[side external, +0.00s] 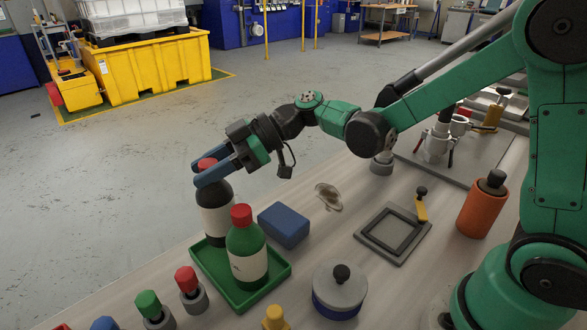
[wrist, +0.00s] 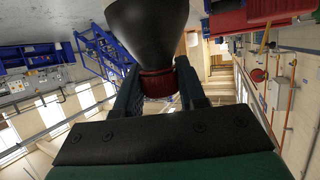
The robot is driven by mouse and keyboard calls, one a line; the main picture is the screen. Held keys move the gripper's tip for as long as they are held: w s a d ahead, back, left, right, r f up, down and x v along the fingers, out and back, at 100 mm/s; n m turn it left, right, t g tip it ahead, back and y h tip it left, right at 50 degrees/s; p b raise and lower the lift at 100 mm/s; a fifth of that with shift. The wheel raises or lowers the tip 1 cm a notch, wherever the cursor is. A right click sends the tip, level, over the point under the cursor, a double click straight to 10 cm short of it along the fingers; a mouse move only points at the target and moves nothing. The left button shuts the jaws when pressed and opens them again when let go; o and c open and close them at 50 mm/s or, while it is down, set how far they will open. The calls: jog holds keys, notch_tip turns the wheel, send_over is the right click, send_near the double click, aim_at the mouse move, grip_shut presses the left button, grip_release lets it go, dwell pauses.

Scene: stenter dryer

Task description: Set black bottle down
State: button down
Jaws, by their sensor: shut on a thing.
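The black bottle (side external: 217,212) has a red cap and a pale label, and stands upright at the back left of the green tray (side external: 278,270). In the wrist view the black bottle (wrist: 148,35) shows upside down between my gripper's fingers (wrist: 158,85).
A blue box (side external: 284,225) lies right of the tray. A round lidded pot (side external: 340,290), a square frame (side external: 392,235) and an orange cylinder (side external: 482,207) stand further right. Several coloured knobs (side external: 190,285) line the front left. The table edge runs close behind the tray.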

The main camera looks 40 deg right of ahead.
aim_at(217, 186)
jog(key=shift+f, duration=1.9)
jog(key=c, duration=0.5)
grip_release()
jog(key=shift+s+d+r, duration=0.1)
jog(key=shift+d+r, duration=0.15)
jog(key=v, duration=1.1)
jog(key=s+d+f+m+t+h, duration=0.2)
jog(key=s+d+m+h, duration=0.2)
jog(key=s+m+h, duration=0.3)
jog(key=m+h, duration=0.5)
jog(key=m, duration=0.1)
jog(key=shift+s+d+f+m+h, duration=0.2)
jog(key=shift+d+f+m+h, duration=0.1)
jog(key=shift+f, duration=0.1)
